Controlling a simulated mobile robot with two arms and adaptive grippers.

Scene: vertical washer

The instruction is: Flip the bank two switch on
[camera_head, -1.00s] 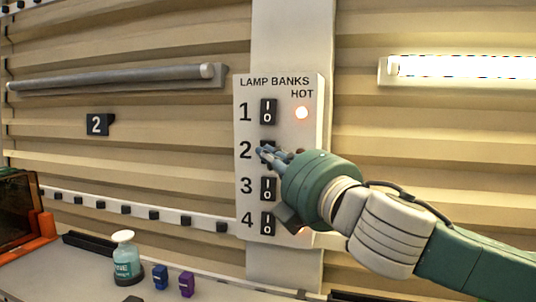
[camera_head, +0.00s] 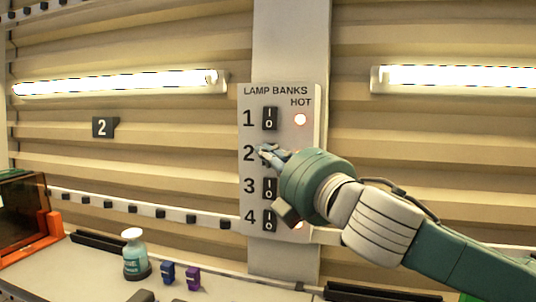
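The lamp banks panel (camera_head: 310,165) is a pale upright plate with four numbered rocker switches in a column. My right gripper (camera_head: 263,151) reaches in from the right, its fingertips at the row marked 2. They cover most of the bank two switch, so its position is hidden. Whether the fingers are open or shut is unclear. My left gripper is not in view.
Switches 1 (camera_head: 270,118), 3 (camera_head: 270,188) and 4 (camera_head: 270,219) sit close above and below. A second lamp (camera_head: 455,77) is lit at right. A bottle (camera_head: 134,256) and blue (camera_head: 168,272) and purple (camera_head: 193,279) items stand on the bench.

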